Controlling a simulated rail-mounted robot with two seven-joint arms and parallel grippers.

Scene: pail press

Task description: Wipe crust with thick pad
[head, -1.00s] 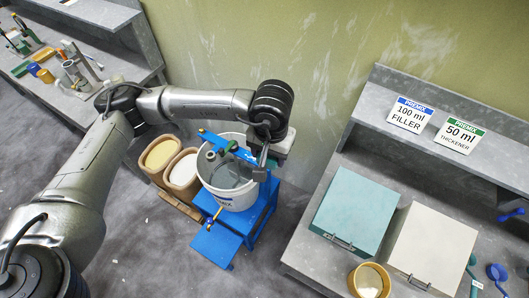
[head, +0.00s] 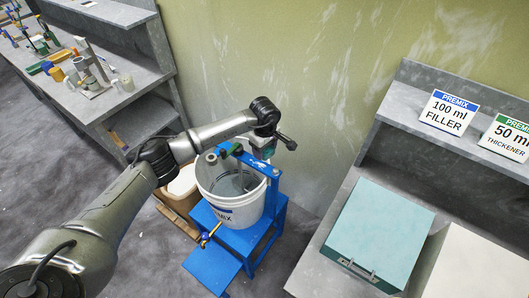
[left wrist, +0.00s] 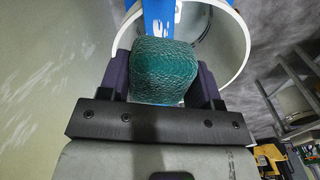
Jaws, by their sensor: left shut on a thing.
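My left gripper (head: 264,152) shows at the far right of the pail, beside the blue press frame (head: 274,187). In the left wrist view it is shut on a thick green, woven-looking pad (left wrist: 166,70), held between its two dark fingers. The white pail (head: 238,214) stands upright on a blue stand, with the blue press bar across its top. Its open rim shows behind the pad in the left wrist view (left wrist: 236,52). I cannot make out any crust; the pad hides part of the press and rim. My right gripper is not in view.
A wooden crate with tubs (head: 183,185) stands left of the pail. The left bench (head: 118,107) carries several tools. The wall is close behind my gripper.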

